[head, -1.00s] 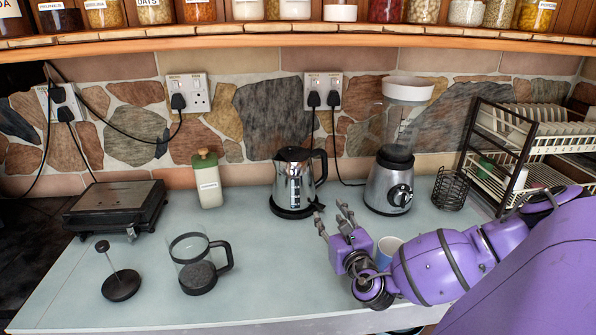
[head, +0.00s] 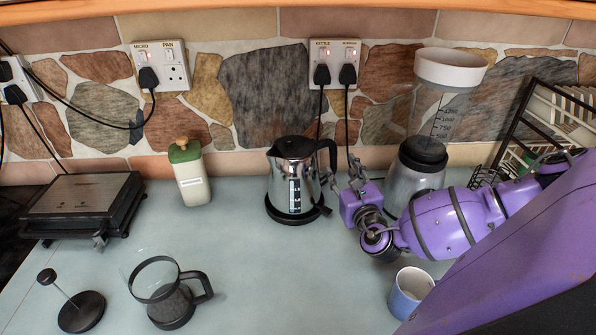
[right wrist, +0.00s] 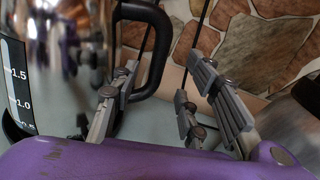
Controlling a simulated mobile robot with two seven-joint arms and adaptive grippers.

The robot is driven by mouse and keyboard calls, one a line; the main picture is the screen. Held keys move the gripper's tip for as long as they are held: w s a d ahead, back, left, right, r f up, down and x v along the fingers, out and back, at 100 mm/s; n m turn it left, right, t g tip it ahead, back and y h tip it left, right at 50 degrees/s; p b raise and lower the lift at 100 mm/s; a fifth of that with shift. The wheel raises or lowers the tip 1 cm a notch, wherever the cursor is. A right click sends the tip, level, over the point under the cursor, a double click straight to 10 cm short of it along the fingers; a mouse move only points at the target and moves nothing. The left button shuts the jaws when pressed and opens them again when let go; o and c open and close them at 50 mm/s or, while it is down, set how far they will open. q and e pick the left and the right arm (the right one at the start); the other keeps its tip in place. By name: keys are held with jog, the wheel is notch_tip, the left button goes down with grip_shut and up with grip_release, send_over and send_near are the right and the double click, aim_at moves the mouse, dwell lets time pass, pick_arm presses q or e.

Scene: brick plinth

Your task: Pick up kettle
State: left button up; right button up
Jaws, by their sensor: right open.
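The shiny steel kettle (head: 293,184) with a black handle (head: 333,160) stands upright on its black base (head: 290,218) against the back of the counter. My right gripper (head: 344,174) is just right of the kettle, open, with its fingers pointing towards the handle side. In the right wrist view the kettle body (right wrist: 72,60) fills the left, and the black handle (right wrist: 160,45) shows beyond and between the spread fingers (right wrist: 162,78). One finger overlaps the handle's lower end; I cannot tell if they touch. My left gripper is out of view.
A blender (head: 412,185) stands behind my right arm, and a mug (head: 408,290) in front of it. A green-lidded canister (head: 192,178), a black grill (head: 85,205), a French press jug (head: 170,300) and its plunger (head: 80,312) stand left. A dish rack (head: 545,130) is right.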

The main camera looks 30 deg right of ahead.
aim_at(334, 158)
jog(key=x, duration=0.6)
jog(key=shift+w+a+r, duration=0.15)
jog(key=shift+w+r, duration=0.1)
jog(key=shift+r, duration=0.05)
jog(key=shift+w+f, duration=0.1)
jog(key=shift+w, duration=0.35)
jog(key=shift+s+d, duration=0.1)
jog(key=shift+d, duration=0.1)
grip_shut()
